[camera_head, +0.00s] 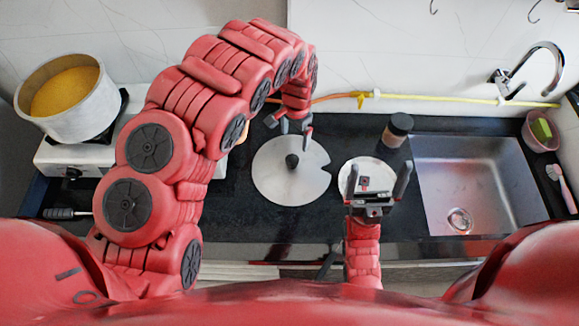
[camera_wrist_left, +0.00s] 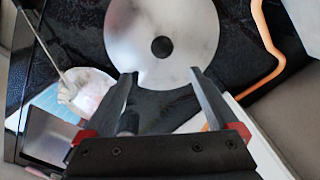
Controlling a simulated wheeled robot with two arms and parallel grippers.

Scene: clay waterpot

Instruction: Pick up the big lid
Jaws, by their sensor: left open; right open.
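The big lid (camera_head: 268,180) is a round grey metal disc with a black knob (camera_head: 292,161), lying flat on the dark counter in the middle. A notch shows at its right edge. In the left wrist view the lid (camera_wrist_left: 185,25) is ahead of the fingers, with its knob (camera_wrist_left: 162,46) centred. My left gripper (camera_head: 294,128) is open and empty above the lid's far edge; in its wrist view, its fingertips (camera_wrist_left: 163,78) are spread, apart from the knob. My right gripper (camera_head: 378,175) is open, over a small white plate, right of the lid.
A white plate (camera_head: 350,169) lies right of the lid, partly hidden by my right gripper. A dark-capped jar (camera_head: 397,131) and a metal sink (camera_head: 470,180) are further right. A pot (camera_head: 88,118) with yellow contents stands on the stove at left. A hose (camera_head: 430,98) runs along the wall.

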